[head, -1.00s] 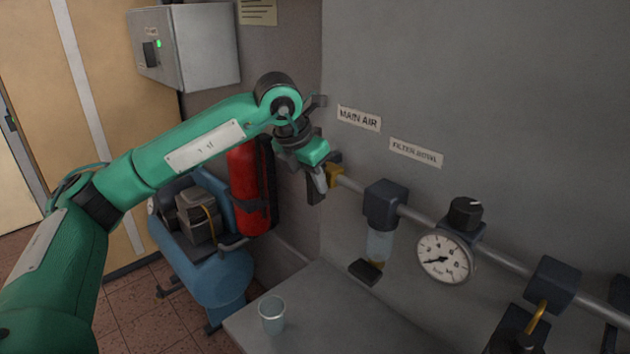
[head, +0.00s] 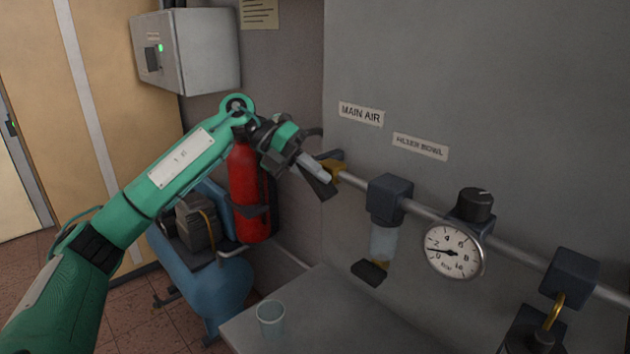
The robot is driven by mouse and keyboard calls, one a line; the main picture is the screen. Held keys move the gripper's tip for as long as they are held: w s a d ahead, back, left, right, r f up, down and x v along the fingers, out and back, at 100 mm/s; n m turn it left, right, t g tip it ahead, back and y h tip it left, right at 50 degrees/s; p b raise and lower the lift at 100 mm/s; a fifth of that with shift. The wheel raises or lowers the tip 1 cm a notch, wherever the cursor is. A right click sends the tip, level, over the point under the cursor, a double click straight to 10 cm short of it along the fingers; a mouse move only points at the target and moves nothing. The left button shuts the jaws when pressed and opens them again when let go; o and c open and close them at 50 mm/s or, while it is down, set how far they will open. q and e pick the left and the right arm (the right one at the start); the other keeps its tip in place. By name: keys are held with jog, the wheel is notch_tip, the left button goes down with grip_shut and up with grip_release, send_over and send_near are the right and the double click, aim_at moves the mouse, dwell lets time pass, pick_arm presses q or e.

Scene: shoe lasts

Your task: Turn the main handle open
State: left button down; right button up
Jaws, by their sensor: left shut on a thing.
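The main air valve (head: 333,172) has a yellow brass body at the left end of the grey pipe, below the "MAIN AIR" label. A small dark part of its handle (head: 334,156) shows above the body; the rest is hidden by the fingers. My left gripper (head: 322,182) comes in from the upper left, tilted down to the right. It is shut on the main handle, though the grip itself is partly hidden. My right gripper is not in view.
Along the pipe to the right are a filter bowl (head: 383,242), a pressure gauge (head: 453,250) under a black knob (head: 475,205), and another dark fitting (head: 570,275). A glass (head: 271,319) stands on the grey bench (head: 340,318). A red extinguisher (head: 246,185) is behind my arm.

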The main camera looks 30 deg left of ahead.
pick_arm(q)
jog(key=shift+a+f+n+h+b, duration=0.1)
jog(key=shift+f+n+h+b, duration=0.2)
jog(key=shift+h, duration=0.6)
jog(key=shift+r+h+b, duration=0.1)
jog(key=shift+h+b, duration=0.2)
jog(key=shift+h, duration=0.2)
jog(key=n+h+b, duration=0.1)
jog(key=h, duration=0.2)
jog(key=shift+b, duration=0.3)
jog(key=shift+n+g+h, duration=0.3)
jog(key=shift+h, duration=0.2)
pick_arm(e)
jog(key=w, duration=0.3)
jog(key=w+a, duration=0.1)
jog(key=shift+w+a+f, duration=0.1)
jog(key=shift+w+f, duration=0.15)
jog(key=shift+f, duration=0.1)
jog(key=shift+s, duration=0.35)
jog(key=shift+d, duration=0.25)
